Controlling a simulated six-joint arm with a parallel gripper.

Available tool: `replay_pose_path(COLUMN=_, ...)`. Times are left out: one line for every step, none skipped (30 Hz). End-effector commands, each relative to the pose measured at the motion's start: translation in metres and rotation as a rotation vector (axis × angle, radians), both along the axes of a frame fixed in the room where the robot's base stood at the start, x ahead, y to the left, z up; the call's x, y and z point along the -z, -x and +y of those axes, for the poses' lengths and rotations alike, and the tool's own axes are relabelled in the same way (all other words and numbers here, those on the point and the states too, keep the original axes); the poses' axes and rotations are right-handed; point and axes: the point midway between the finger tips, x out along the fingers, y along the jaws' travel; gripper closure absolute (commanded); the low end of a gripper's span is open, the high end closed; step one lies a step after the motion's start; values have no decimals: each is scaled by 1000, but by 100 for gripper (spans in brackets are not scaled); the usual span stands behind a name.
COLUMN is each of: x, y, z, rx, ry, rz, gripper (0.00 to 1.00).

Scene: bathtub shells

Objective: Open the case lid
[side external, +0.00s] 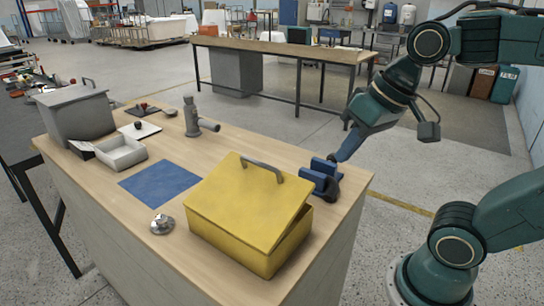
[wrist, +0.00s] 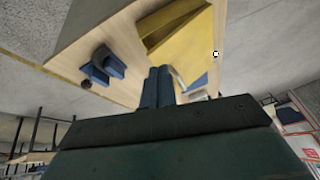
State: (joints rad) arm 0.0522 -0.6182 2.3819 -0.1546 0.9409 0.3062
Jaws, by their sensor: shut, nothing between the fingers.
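The yellow case (side external: 245,248) stands at the front right of the wooden worktop. Its lid (side external: 235,205) is ajar and tilted, raised along the far edge, with a dark wedge-shaped gap at the right end. A grey bar handle (side external: 262,166) sits near that raised edge. My gripper (side external: 343,156) is behind and to the right of the case, apart from the handle in the side view. Its blue fingers (wrist: 159,72) are together and empty. The wrist view shows the yellow case (wrist: 178,30) beyond the fingertips, which overlap part of it.
A blue clamp-like fixture (side external: 320,177) stands right behind the case, close to my gripper. A silver round knob (side external: 162,224) and a blue mat (side external: 160,183) lie to the left. A grey post with a side arm (side external: 193,120), a light tray (side external: 121,152) and a grey box (side external: 75,112) stand farther back.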

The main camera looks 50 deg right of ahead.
Motion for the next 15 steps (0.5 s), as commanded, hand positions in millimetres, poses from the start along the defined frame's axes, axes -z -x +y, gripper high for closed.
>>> replay_pose_path(x=4, y=7, z=-2, rx=-36, ry=31, rz=-18, gripper=100)
replay_pose_path(x=6, y=11, z=-4, rx=-56, ry=49, rz=-26, gripper=100)
replay_pose_path(x=8, y=15, z=-7, rx=-81, ry=73, rz=-35, gripper=100)
replay_pose_path(x=10, y=17, z=-8, rx=-97, ry=88, rz=-40, gripper=100)
replay_pose_path(x=12, y=20, z=-10, rx=-113, ry=102, rz=-46, gripper=100)
replay_pose_path(x=14, y=22, z=-12, rx=-129, ry=120, rz=-52, gripper=100)
replay_pose_path(x=15, y=24, z=-13, rx=-140, ry=130, rz=-55, gripper=100)
replay_pose_path(x=16, y=25, z=-14, rx=-149, ry=140, rz=-58, gripper=100)
replay_pose_path(x=17, y=27, z=-15, rx=-158, ry=149, rz=-62, gripper=100)
replay_pose_path(x=18, y=28, z=-16, rx=-165, ry=156, rz=-63, gripper=100)
replay_pose_path(x=18, y=28, z=-16, rx=-169, ry=159, rz=-64, gripper=100)
replay_pose_path(x=19, y=29, z=-17, rx=-173, ry=163, rz=-64, gripper=100)
replay_pose_path(x=19, y=29, z=-17, rx=-174, ry=165, rz=-65, gripper=100)
replay_pose_path(x=19, y=29, z=-17, rx=-176, ry=166, rz=-65, gripper=100)
replay_pose_path(x=19, y=29, z=-17, rx=-176, ry=165, rz=-64, gripper=92)
